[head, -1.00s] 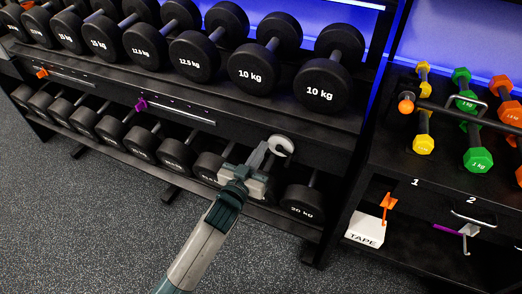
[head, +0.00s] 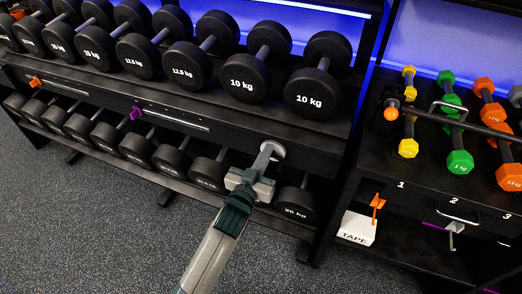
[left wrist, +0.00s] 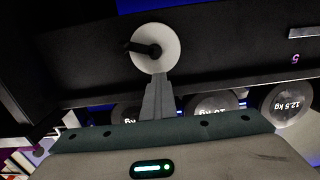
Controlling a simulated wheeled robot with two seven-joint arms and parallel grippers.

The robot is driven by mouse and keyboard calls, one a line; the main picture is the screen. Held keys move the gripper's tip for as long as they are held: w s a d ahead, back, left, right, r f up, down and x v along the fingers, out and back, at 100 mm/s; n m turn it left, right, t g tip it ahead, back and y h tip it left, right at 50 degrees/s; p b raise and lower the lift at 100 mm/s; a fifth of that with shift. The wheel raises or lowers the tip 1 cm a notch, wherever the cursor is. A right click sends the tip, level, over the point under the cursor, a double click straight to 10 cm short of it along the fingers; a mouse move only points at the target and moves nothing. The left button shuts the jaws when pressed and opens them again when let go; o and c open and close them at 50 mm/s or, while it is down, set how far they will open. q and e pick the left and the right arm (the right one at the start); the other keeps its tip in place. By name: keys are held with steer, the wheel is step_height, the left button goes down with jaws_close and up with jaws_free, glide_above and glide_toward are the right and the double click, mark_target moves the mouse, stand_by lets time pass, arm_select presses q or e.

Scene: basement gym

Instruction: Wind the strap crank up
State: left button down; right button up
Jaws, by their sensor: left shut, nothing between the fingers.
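The strap crank is a pale round disc (head: 279,150) on the front of the dumbbell rack's middle beam, in the head view partly covered by my fingers. In the left wrist view the disc (left wrist: 170,55) shows almost whole, with a short black handle (left wrist: 143,48) sticking out to the left from its middle. My left gripper (head: 266,156) is shut and empty, its fingertips in front of the disc. In the left wrist view the fingers (left wrist: 158,84) end at the disc's lower edge, beside the handle and not around it. I cannot tell whether they touch the disc.
Black dumbbells (head: 312,98) fill the rack's upper shelf, with more below. Orange (head: 36,81) and purple (head: 136,112) tabs mark the beam further left. To the right, a shelf holds coloured dumbbells (head: 459,162), a black bar with an orange end (head: 391,114) and a tape box (head: 357,229).

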arm_select(q)
steer(key=shift+s+d+f, duration=0.15)
steer(key=shift+s+d, duration=0.1)
steer(key=shift+d, duration=0.5)
steer(key=c, duration=1.6)
jaws_free()
steer(key=shift+s, duration=0.1)
steer(key=p+v, duration=0.3)
steer(key=v, duration=0.4)
steer(key=shift+s+a, duration=0.1)
steer(key=shift+s, duration=0.25)
